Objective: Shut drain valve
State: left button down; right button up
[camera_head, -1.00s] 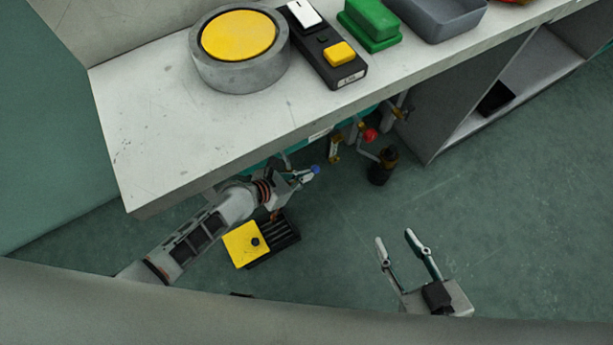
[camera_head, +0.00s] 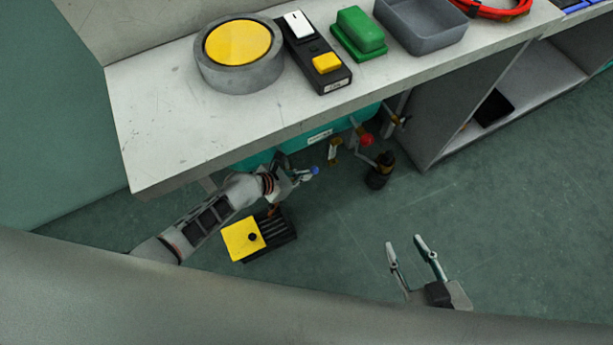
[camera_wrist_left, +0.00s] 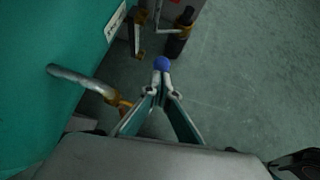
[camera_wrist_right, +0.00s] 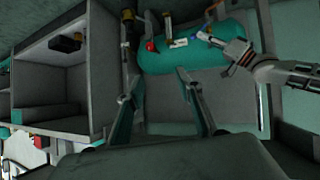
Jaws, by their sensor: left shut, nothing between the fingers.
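Under the bench, a teal tank (camera_head: 290,143) carries several pipes and valves. A blue knob (camera_head: 315,170) shows at the tips of my left gripper (camera_head: 304,176). In the left wrist view the blue knob (camera_wrist_left: 161,63) sits just beyond the fingertips (camera_wrist_left: 162,92); I cannot tell whether they touch. A metal pipe (camera_wrist_left: 80,79) leaves the tank to a brass valve body (camera_wrist_left: 119,102), partly hidden by the gripper. A red knob (camera_head: 366,140) sits farther right. No readable label shows which is the drain valve. My left gripper is shut and empty. My right gripper (camera_head: 407,247) is open and empty over the floor.
The bench top (camera_head: 180,130) overhangs the valves. A yellow box (camera_head: 243,239) stands on the floor below my left arm. A dark cylinder (camera_head: 379,172) stands near the red knob. A grey cabinet (camera_head: 440,110) is to the right. Floor around my right gripper is clear.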

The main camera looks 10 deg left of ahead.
pick_arm(q)
jog(key=x, duration=0.4)
jog(key=shift+s+d+r, duration=0.15)
jog(key=shift+s+d, duration=0.05)
jog(key=shift+d, duration=0.05)
jog(key=shift+w, duration=0.1)
pick_arm(e)
jog(key=shift+w+d+r, duration=0.1)
jog(key=shift+w+d, duration=0.1)
jog(key=shift+d, duration=0.05)
jog(key=shift+s+d, duration=0.15)
dwell(0.4)
pick_arm(q)
jog(key=shift+s+a, duration=0.5)
jog(key=shift+a, duration=0.15)
pick_arm(e)
jog(key=shift+w+r, duration=0.3)
jog(key=shift+r, duration=0.1)
